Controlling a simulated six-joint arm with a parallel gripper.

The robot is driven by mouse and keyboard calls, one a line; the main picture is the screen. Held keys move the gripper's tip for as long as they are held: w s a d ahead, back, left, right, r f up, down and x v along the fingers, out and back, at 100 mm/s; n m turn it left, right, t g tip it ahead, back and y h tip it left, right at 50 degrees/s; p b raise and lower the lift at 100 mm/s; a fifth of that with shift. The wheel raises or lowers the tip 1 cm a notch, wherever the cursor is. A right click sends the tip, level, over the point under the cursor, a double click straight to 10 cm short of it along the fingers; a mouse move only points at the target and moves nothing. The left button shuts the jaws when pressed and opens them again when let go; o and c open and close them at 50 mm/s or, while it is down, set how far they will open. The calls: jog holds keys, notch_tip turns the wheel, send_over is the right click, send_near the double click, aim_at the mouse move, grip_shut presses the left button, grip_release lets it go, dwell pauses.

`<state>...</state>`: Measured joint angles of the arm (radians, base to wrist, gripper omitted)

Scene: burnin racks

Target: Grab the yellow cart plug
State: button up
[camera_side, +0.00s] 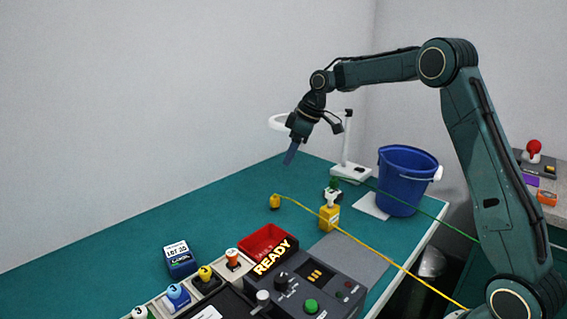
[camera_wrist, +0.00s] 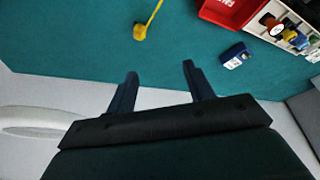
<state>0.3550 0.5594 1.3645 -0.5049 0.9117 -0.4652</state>
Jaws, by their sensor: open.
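The yellow cart plug (camera_side: 275,202) lies on the green table, at the end of a yellow cable (camera_side: 384,256) that runs towards the lower right. In the wrist view the plug (camera_wrist: 140,32) is near the top, beyond the fingertips and a little left of the gap between them. My gripper (camera_side: 290,156) is up in the air above the back of the table, well clear of the plug. In the wrist view my gripper (camera_wrist: 158,68) shows two dark fingers spread apart with nothing between them.
A yellow block (camera_side: 329,217) stands near the cable, with a blue bucket (camera_side: 408,180) behind to the right. A red tray (camera_side: 266,240), a blue box (camera_side: 180,260) and a READY console (camera_side: 325,285) are in front. Green table around the plug is clear.

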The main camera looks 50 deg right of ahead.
jog(key=n, duration=0.1)
send_near(274, 197)
jog(key=shift+d+x, duration=0.2)
jog(key=shift+x, duration=1.3)
jog(key=shift+d+x, duration=0.25)
jog(key=shift+x, duration=1.25)
jog(key=shift+w+f, duration=0.15)
jog(key=shift+w, duration=0.1)
jog(key=shift+x, duration=2.5)
jog(key=shift+s+a, duration=0.1)
jog(key=shift+s, duration=0.05)
jog(key=c, duration=1.1)
